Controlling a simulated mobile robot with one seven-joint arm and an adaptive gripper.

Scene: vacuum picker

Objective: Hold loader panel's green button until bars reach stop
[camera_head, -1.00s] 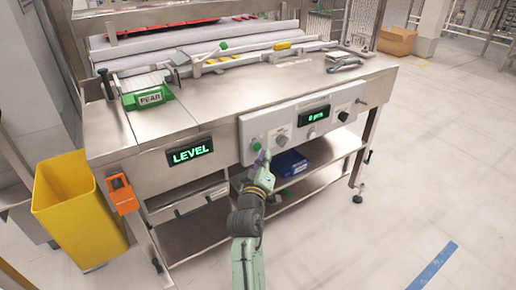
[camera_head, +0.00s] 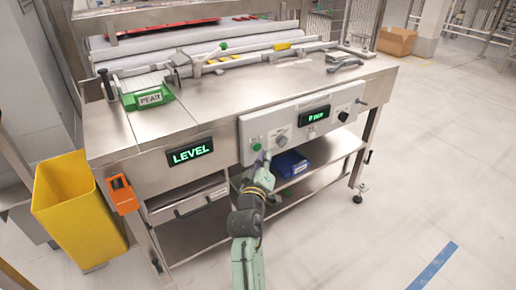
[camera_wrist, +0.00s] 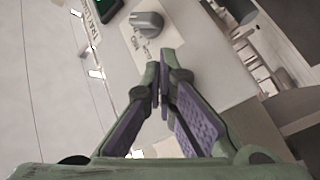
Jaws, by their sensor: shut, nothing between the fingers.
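The loader panel (camera_head: 290,122) is a light grey box on the front of a steel bench. Its round green button (camera_head: 257,146) shows at the lower left of the panel. My gripper (camera_head: 264,158) points up at the panel just below and right of the button in the head view; I cannot tell whether it touches it. In the wrist view my gripper (camera_wrist: 160,88) is shut and empty, its purple-padded fingers meeting at the tips. The green button does not show there. White bars (camera_head: 190,42) lie across the back of the bench; their stop is not clear to me.
A grey knob (camera_head: 280,141) sits right of the button and also shows in the wrist view (camera_wrist: 147,23). A small display (camera_head: 315,114) and a black knob (camera_head: 343,116) are farther right. A LEVEL display (camera_head: 190,152), an orange box (camera_head: 121,194) and a yellow bin (camera_head: 75,205) are left.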

